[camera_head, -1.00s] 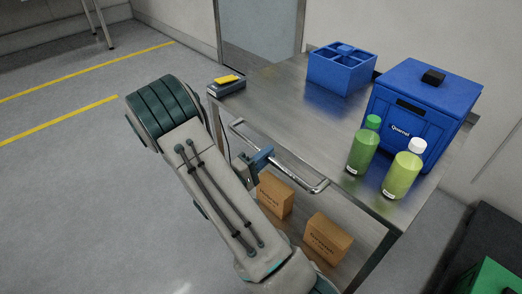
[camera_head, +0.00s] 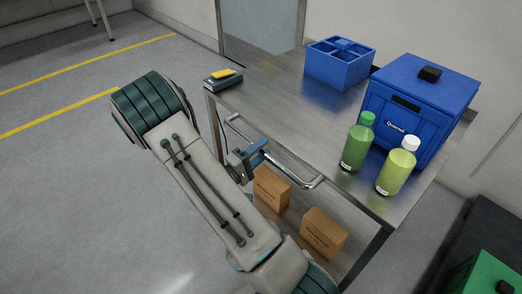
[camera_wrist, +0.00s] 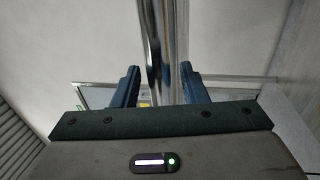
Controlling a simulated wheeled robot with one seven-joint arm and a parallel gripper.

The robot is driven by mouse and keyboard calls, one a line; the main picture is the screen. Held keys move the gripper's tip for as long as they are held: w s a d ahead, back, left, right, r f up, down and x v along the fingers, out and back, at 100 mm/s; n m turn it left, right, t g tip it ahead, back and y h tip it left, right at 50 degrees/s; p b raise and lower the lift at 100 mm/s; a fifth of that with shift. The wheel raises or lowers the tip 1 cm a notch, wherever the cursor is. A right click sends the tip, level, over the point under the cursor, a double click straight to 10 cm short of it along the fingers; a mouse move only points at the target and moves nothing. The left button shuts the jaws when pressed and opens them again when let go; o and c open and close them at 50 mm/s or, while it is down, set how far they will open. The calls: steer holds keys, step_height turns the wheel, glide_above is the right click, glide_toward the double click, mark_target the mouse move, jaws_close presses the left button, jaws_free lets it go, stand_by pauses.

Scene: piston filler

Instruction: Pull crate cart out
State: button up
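The crate cart (camera_head: 268,108) is a steel two-level cart with a chrome push handle (camera_head: 304,180) along its near-left side. My gripper (camera_head: 258,154) is at the handle near its middle. In the wrist view the chrome bar (camera_wrist: 157,45) runs between the two fingers of my gripper (camera_wrist: 160,85). The fingers stand apart on either side of it, with a gap showing beside the left finger. Firm contact with the bar does not show. A blue divided crate (camera_head: 340,72) sits on the cart's top.
The top also bears a blue lidded box (camera_head: 440,92), two green bottles (camera_head: 356,148) (camera_head: 392,176) and a dark device with a yellow top (camera_head: 222,78). Two cartons (camera_head: 270,188) (camera_head: 322,234) stand on the lower shelf. A dark bench stands at lower right. Floor at left is clear.

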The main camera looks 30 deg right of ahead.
steer(key=p+v, duration=0.1)
steer(key=v, duration=1.3)
steer(key=shift+d, duration=0.1)
